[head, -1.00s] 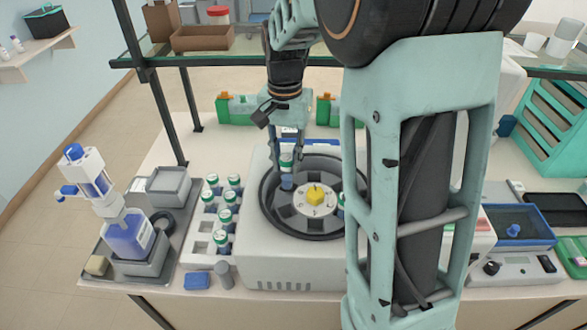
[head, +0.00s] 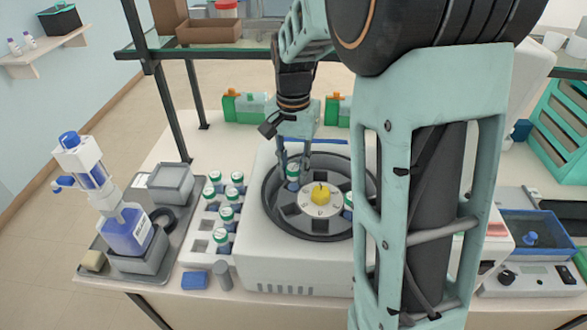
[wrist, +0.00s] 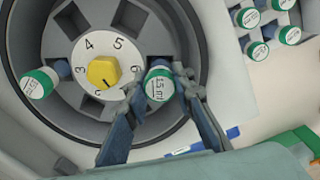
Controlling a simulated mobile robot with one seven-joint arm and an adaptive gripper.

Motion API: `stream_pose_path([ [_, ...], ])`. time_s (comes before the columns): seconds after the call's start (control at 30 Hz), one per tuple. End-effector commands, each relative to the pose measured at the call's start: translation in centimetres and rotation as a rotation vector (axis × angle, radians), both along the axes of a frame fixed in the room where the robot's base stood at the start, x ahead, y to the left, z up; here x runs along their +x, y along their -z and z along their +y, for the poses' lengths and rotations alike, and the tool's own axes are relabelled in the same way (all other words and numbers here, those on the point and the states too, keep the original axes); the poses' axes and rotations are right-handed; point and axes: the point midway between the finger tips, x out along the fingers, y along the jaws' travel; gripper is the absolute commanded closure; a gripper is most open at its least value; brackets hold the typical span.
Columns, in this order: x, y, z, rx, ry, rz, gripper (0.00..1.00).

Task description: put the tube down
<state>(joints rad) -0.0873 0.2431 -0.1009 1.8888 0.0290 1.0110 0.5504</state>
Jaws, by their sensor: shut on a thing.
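My gripper (head: 294,166) is shut on a tube with a green rim and white-topped cap (head: 293,172). The tube is upright at a slot on the far side of the round dark rotor (head: 275,222) of a white centrifuge (head: 300,272). In the wrist view the two fingers flank the tube's cap (wrist: 158,84), marked "1.5 ml". The tube's lower end is hidden, so its depth in the slot is unclear. A second green-capped tube (wrist: 39,83) sits in the slot across the yellow hub knob (wrist: 103,72). Other visible slots look empty.
A white rack (head: 198,256) with several green-capped tubes stands left of the centrifuge. A blue dispenser bottle (head: 129,232) stands on a grey tray further left. A blue block (head: 194,281) and a grey cylinder (head: 222,274) lie near the front edge. Green-and-orange items stand behind.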

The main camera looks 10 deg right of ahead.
Motion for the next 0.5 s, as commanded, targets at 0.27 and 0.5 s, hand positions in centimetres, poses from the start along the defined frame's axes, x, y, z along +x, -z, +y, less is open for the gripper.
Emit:
stream_pose_path([
  [0.27, 0.0, 0.47, 0.0, 0.0, 0.0, 0.0, 0.64],
  [0.5, -0.01, 0.45, -0.01, 0.0, 0.0, 0.0, 0.6],
])
